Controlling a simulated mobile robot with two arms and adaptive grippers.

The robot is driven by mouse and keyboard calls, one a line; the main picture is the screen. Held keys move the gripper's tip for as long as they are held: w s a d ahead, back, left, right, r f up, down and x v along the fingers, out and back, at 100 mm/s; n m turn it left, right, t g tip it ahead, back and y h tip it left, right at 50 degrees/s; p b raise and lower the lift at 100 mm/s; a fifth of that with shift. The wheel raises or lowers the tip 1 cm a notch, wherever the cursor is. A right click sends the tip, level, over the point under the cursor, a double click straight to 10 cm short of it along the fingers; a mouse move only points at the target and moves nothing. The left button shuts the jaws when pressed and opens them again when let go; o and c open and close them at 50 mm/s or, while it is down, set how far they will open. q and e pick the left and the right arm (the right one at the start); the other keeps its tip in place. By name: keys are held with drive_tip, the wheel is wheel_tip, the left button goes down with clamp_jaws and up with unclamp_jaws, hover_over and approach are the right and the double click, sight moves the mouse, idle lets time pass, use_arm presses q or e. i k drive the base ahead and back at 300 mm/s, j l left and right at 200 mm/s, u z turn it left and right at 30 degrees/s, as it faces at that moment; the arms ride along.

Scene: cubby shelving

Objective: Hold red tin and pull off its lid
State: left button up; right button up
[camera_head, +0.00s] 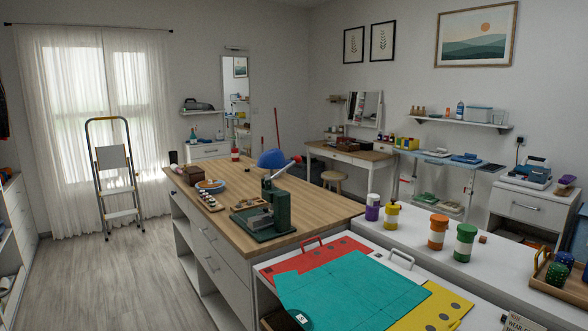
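A small tin with a red top and a white lower part (235,155) stands upright at the far end of the wooden-topped counter (310,205). It is too small to make out where its lid meets its body. Neither of my grippers is in view.
Purple, yellow, orange and green tins (464,242) stand on the white counter at right. Floor (125,270) is clear at left; a ladder (116,180) stands near the window.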

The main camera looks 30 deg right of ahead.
sight(234, 153)
drive_tip(key=i+z, duration=0.35)
drive_tip(key=i+j+z, duration=0.5)
drive_tip(key=i+z, duration=0.2)
drive_tip(key=i+j, duration=0.5)
drive_tip(key=i+j+z, duration=0.15)
drive_tip(key=i+j, duration=0.85)
drive_tip(key=j, duration=0.15)
drive_tip(key=i+j+z, duration=0.1)
drive_tip(key=i+j, duration=0.35)
drive_tip(key=j, duration=0.15)
drive_tip(key=i+j+u, duration=0.35)
drive_tip(key=j, duration=0.25)
drive_tip(key=i+j+u, duration=0.7)
drive_tip(key=i+j, duration=0.15)
drive_tip(key=i, duration=0.15)
drive_tip(key=i+j+u, duration=0.2)
drive_tip(key=i, duration=0.75)
drive_tip(key=i+u, duration=0.15)
drive_tip(key=i, duration=0.85)
drive_tip(key=i+l+z, duration=0.15)
drive_tip(key=i+z, duration=0.7)
drive_tip(key=i, duration=0.15)
drive_tip(key=i+j+z, duration=0.15)
drive_tip(key=i+z, duration=0.3)
drive_tip(key=i+j+z, duration=0.4)
drive_tip(key=i+l, duration=0.1)
